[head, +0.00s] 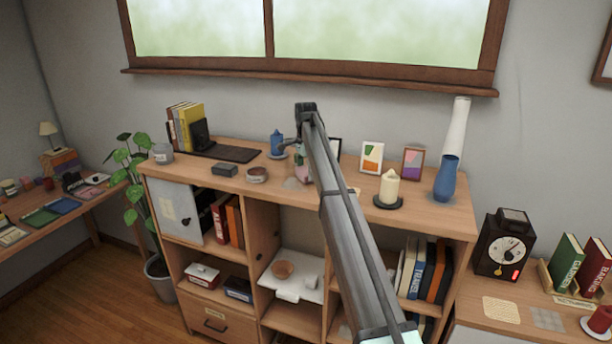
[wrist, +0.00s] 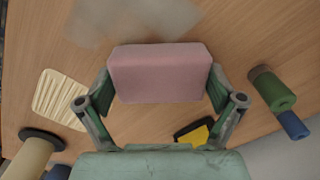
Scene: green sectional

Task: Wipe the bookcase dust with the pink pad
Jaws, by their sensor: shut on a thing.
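The pink pad (wrist: 158,75) is held between the two fingers of my gripper (wrist: 160,82) in the wrist view, over the wooden top of the bookcase. A pale grey, see-through dust patch (wrist: 132,18) lies on the wood just beyond the pad's far edge. In the head view the bookcase (head: 455,222) stands under the window, and my arm reaches across its top. There the pad (head: 301,172) shows only as a small pink part beside my arm, which hides most of my gripper. I cannot tell whether the pad touches the wood.
A cream candle (head: 389,187) on a dark dish and a blue vase (head: 447,179) stand to the right. A ribbed cream mat (wrist: 59,98) lies nearby.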

